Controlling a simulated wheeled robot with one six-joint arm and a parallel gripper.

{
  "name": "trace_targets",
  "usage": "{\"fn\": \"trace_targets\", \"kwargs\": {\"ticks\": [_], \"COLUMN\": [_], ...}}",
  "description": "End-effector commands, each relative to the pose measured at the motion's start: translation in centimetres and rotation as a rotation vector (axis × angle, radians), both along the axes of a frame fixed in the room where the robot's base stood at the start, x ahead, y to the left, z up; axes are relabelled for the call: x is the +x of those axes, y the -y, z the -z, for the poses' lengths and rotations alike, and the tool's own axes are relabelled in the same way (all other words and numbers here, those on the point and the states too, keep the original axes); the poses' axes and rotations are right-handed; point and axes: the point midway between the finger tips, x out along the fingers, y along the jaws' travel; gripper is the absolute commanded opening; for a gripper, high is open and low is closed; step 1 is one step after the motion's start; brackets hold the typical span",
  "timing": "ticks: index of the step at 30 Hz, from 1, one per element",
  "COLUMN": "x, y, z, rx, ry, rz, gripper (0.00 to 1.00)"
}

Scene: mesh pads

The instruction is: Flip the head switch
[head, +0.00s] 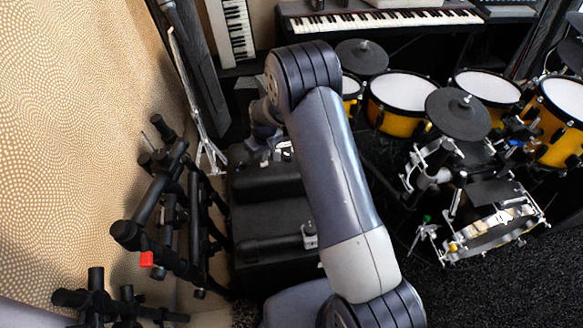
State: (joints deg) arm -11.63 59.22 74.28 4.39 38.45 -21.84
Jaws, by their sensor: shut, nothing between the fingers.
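My arm reaches up the middle of the head view, bends at the top and comes down behind its own elbow. My gripper (262,146) is small and dark at the end of it, partly hidden, and is shut with nothing held. It is close to the back edge of a black box-shaped unit (268,182), where a small bright panel (284,151) shows. This unit may be the head. The switch itself is too small or too hidden to make out, and I cannot tell whether the gripper touches anything.
A second black case (262,247) lies nearer. A drum kit (402,91) fills the right. A keyboard (375,20) is at the back. Dark carpet (490,285) is open at lower right.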

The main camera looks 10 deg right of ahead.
Motion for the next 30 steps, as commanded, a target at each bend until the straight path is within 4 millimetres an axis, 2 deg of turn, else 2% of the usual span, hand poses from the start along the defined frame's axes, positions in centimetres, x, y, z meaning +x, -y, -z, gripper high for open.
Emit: {"fn": "trace_targets", "kwargs": {"ticks": [30], "x": [0.0], "y": [0.0], "z": [1.5], "rx": [0.0], "ry": [0.0], "rz": [0.0], "gripper": [0.0]}}
